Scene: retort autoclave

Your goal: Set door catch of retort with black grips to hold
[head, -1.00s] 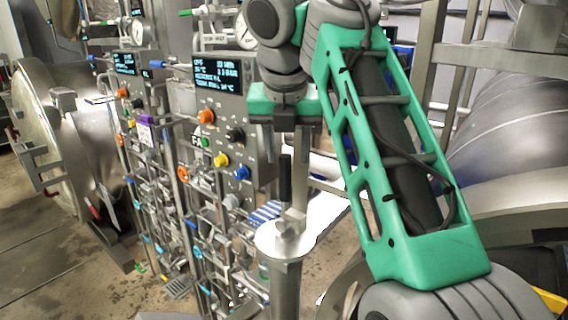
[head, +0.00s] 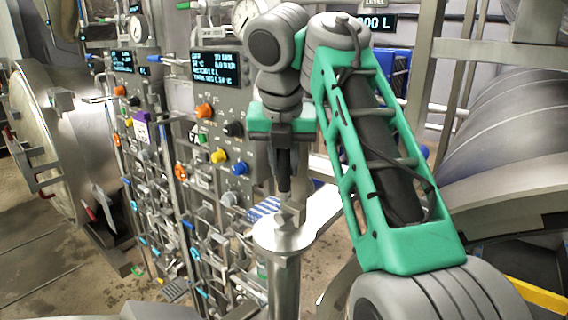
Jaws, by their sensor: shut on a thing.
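The door catch is an upright lever with a black grip (head: 284,188) on a round metal post top (head: 283,235) in the head view. My gripper (head: 285,178) points down from above and is shut on the black grip. The fingers hide the upper part of the grip. The lever stands about upright, its metal foot on the post top. A large steel retort body (head: 510,120) lies at the right, partly behind my arm. Its door grips cannot be made out.
A control panel (head: 215,125) with coloured knobs and a display stands just left of my gripper, close to it. Another retort (head: 45,130) with red-tipped handles is at the far left. Pipes and valves fill the space below the panel. Open floor (head: 50,250) lies at lower left.

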